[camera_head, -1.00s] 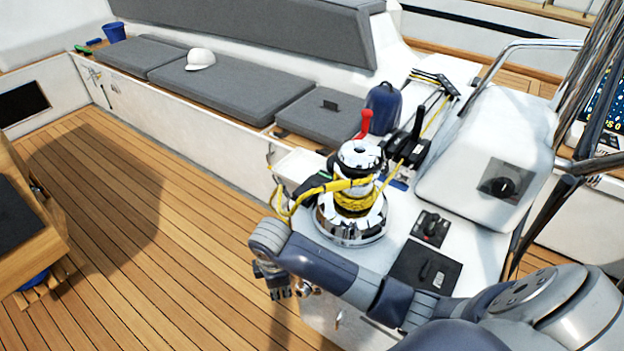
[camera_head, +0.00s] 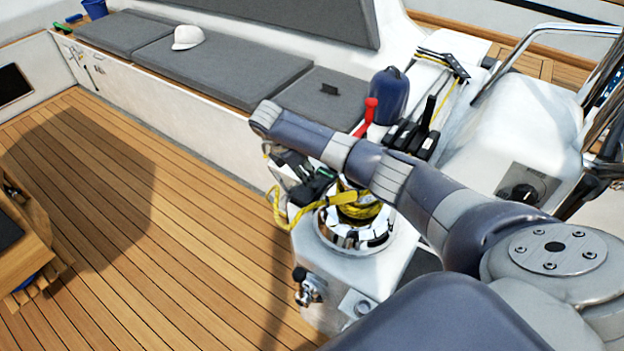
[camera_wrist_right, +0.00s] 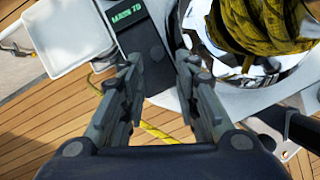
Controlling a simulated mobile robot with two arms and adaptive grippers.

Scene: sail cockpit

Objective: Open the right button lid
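A dark device with green lettering (camera_wrist_right: 140,42) lies just beyond the fingertips. My left gripper is not in view.
The winch also fills the upper right of the wrist view (camera_wrist_right: 255,66). A white tray-like box (camera_wrist_right: 66,40) is at upper left there. A red lever (camera_head: 366,116) and blue container (camera_head: 388,96) stand behind my arm. The wooden deck (camera_head: 170,230) at left is largely clear.

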